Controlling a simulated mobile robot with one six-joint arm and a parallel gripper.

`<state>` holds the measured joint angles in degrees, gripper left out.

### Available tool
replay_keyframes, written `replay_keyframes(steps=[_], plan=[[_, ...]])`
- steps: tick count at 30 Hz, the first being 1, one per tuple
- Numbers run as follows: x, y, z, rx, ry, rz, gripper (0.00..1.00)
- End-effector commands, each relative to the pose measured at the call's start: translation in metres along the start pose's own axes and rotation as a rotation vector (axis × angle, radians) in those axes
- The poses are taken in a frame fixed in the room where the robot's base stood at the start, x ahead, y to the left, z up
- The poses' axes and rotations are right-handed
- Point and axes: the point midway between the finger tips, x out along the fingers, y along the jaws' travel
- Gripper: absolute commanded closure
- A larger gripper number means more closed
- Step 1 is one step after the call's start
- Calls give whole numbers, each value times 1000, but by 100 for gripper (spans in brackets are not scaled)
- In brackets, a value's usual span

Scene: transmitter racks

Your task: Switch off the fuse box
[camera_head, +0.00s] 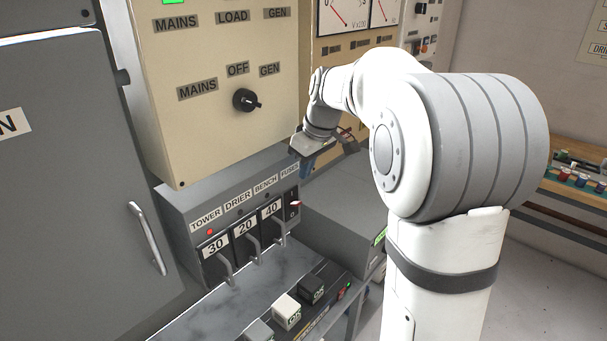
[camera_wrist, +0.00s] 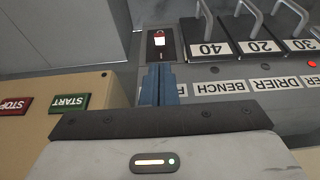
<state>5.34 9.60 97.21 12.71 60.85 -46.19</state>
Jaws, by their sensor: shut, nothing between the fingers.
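The fuse box (camera_head: 228,212) is a grey unit below the beige panel, with labels TOWER, DRIER, BENCH and FUSES. Three handled fuses marked 30, 20 and 40 (camera_head: 270,209) sit on its front. At its right end is a small black switch (camera_head: 294,205) with a red and white rocker. The switch (camera_wrist: 158,40) also shows in the wrist view, which is upside down. My gripper (camera_head: 305,170) is just above the right end of the box. In the wrist view its blue fingers (camera_wrist: 158,72) are shut and empty, pointing at the switch. Contact with it cannot be told.
A red lamp (camera_head: 210,232) is on the fuse box. A beige panel with a black knob (camera_head: 246,100) rises above. A grey cabinet door (camera_head: 80,180) stands left. In the wrist view, START (camera_wrist: 70,101) and STOP buttons are left of my fingers.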

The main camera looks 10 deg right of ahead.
Motion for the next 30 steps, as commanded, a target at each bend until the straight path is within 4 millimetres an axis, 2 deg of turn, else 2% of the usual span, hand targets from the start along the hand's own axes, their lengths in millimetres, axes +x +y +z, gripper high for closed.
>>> replay_keyframes(steps=[6, 12, 18, 30], plan=[[40, -1, 0, 0, -4, -4, 100], [70, -1, 0, -1, -2, -2, 100], [83, -1, 0, -1, -1, -1, 100], [84, -2, -1, -3, 2, -1, 100]])
